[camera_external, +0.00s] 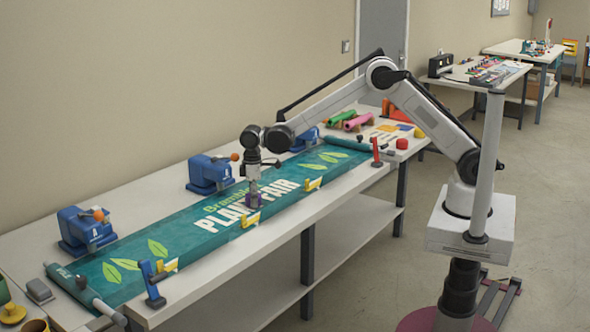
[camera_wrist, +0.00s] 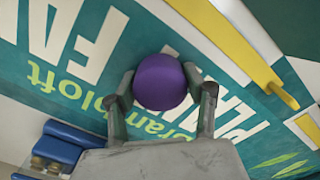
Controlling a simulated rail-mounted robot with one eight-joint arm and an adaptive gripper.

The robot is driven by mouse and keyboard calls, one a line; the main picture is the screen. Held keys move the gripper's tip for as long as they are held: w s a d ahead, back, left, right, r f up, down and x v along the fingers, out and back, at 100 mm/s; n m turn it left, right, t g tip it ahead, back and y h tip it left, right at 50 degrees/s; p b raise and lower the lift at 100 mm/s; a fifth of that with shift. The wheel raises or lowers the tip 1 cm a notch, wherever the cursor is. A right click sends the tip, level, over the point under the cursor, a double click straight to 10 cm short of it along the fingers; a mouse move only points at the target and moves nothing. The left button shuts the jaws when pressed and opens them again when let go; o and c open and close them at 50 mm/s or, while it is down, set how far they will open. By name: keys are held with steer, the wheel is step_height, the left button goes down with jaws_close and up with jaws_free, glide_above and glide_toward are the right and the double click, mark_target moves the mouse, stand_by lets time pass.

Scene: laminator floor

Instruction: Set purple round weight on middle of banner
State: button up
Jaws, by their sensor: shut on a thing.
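The teal banner (camera_external: 190,229) lies along the long white table, with green leaves and white and green lettering. It also fills much of the wrist view (camera_wrist: 275,118). The purple round weight (camera_wrist: 160,82) is between the two fingers of my gripper (camera_wrist: 162,92). In the external view the weight (camera_external: 254,201) shows small under my gripper (camera_external: 254,186), over the lettering near the banner's middle. My gripper is shut on the weight and points down. I cannot tell whether the weight touches the banner.
Blue clamp-like machines (camera_external: 209,174) stand along the banner's back edge. Yellow pieces (camera_external: 250,220) sit on its front edge. A blue post (camera_external: 152,284) and a red post (camera_external: 376,151) stand at the front. Rolls (camera_external: 357,121) lie at the table's far end.

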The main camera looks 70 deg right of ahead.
steer(key=o, duration=1.5)
step_height(320, 180, up, 12)
steer(key=s+d+r+m+t, duration=0.2)
steer(key=s+d+r, duration=0.5)
steer(key=r, duration=0.3)
steer(key=s+d+r+m+t, duration=0.1)
steer(key=s+d+r+t, duration=0.15)
steer(key=s+d, duration=0.6)
steer(key=s+d+r+m+t, duration=0.1)
steer(key=s+d+r+m, duration=0.15)
steer(key=s, duration=1.15)
steer(key=shift+m+t, duration=0.55)
steer(key=shift+t, duration=0.3)
steer(key=shift+s+d+f+p, duration=0.1)
steer(key=shift+s+d+f, duration=0.75)
steer(key=shift+s, duration=1.05)
steer(key=shift+s+d+f+p, duration=0.1)
steer(key=shift+s+d+f, duration=0.7)
steer(key=shift+s, duration=1.15)
steer(key=shift+s+d+f+p, duration=0.1)
steer(key=shift+s+d+f, duration=0.75)
steer(key=shift+s, duration=1.05)
